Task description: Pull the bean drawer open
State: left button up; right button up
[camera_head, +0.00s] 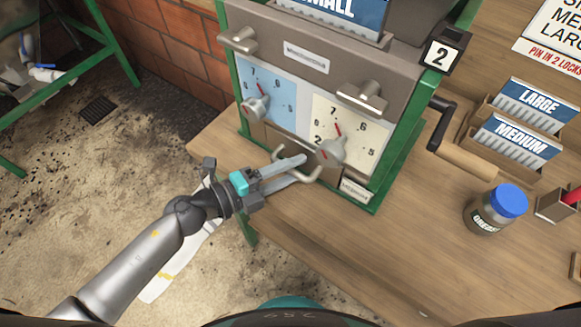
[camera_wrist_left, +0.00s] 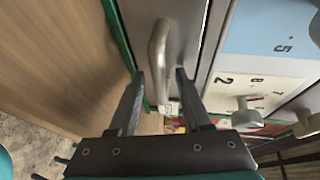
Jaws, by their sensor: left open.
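The bean drawer's grey front (camera_head: 272,139) sits low in the green-framed machine, below two dials, and looks closed. Its curved metal handle (camera_head: 313,175) sticks out toward me. My left gripper (camera_head: 300,170) is at the handle with its fingers apart. In the left wrist view, the handle (camera_wrist_left: 158,50) stands ahead of and between the open fingertips (camera_wrist_left: 160,75), with a gap visible on each side. The fingers hide part of the handle in the head view. I cannot tell whether a finger touches it. My right gripper is not in view.
Two dial knobs (camera_head: 331,152) project just above the handle. A crank with a wooden grip (camera_head: 467,160) is on the machine's right. A blue-lidded jar (camera_head: 495,210) and label card holders (camera_head: 515,138) stand farther right. The wooden tabletop (camera_head: 370,255) in front is clear.

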pick_arm(q)
grip_shut()
dwell(0.3)
dwell(1.1)
